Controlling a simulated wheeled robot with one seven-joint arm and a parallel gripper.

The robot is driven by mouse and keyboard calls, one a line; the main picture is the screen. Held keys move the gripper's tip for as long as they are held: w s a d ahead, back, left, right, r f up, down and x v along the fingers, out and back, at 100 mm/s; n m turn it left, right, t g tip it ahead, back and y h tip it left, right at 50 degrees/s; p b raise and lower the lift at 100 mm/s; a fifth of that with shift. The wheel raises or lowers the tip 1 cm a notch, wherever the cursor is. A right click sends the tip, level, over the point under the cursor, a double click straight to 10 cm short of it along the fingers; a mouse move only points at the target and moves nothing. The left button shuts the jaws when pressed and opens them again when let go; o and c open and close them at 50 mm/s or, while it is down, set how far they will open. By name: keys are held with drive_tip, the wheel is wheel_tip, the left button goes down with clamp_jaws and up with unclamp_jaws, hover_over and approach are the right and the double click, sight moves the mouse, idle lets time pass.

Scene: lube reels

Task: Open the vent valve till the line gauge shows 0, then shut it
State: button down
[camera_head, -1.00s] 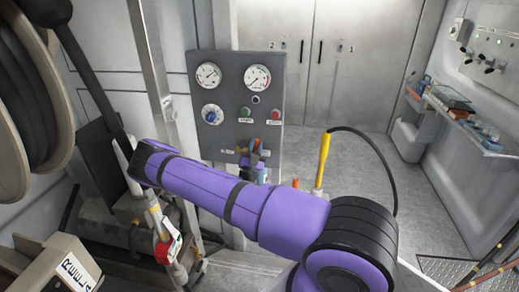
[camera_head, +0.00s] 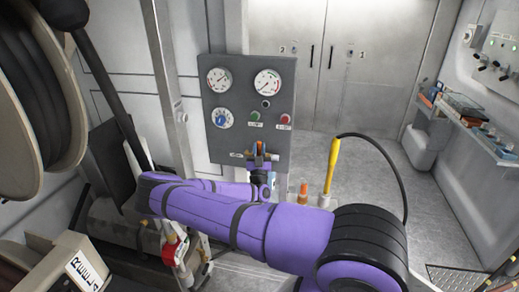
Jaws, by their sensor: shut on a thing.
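The grey panel (camera_head: 204,132) carries two round white gauges, a left gauge (camera_head: 219,79) and a right gauge (camera_head: 267,82). Their labels and exact readings are too small to make out. At the panel's lower edge is a small valve with an orange handle (camera_head: 262,147) on a brass-coloured pipe. My gripper (camera_head: 262,157) is at this valve, shut on the orange handle and partly covering it. The handle's exact angle is hard to tell. My purple arm crosses below the panel and hides what lies behind it.
The panel also has a blue knob (camera_head: 222,118), a green button (camera_head: 255,117) and a red button (camera_head: 285,119). A yellow handle (camera_head: 333,158) with a black hose stands to the right. A hose reel (camera_head: 62,110) is at left. Floor beyond the yellow handle is clear.

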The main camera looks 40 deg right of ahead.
drive_tip(key=c, duration=1)
unclamp_jaws()
drive_tip(key=shift+f, duration=0.1)
drive_tip(key=v, duration=1)
drive_tip(key=shift+s+a+f, duration=0.2)
drive_tip(key=shift+f, duration=0.05)
